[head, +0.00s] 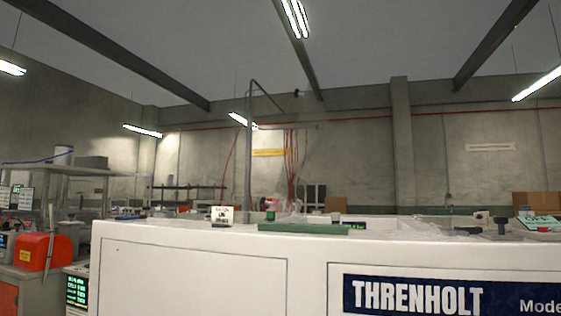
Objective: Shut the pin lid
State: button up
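A large white machine cabinet (190,275) with a blue THRENHOLT nameplate (420,296) fills the lower part of the head view. I see its front panels and the edge of its top at a very shallow angle. I cannot tell which part is the pin lid, or whether any lid is open or shut. A flat green bar (303,228) lies along the top front edge. A dark knob-like part (501,225) stands on top at the right. My gripper is not in view.
A small white card (222,215) stands on the cabinet's top edge, near a small red and green object (270,208). A grey pole (249,150) rises behind. At the left are an orange-red box (38,251), a dark screen with green text (77,291) and shelving (85,172).

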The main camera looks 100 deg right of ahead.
aim_at(320, 127)
jog(key=i, duration=1.4)
jog(key=z, duration=4.45)
jog(key=i, duration=1)
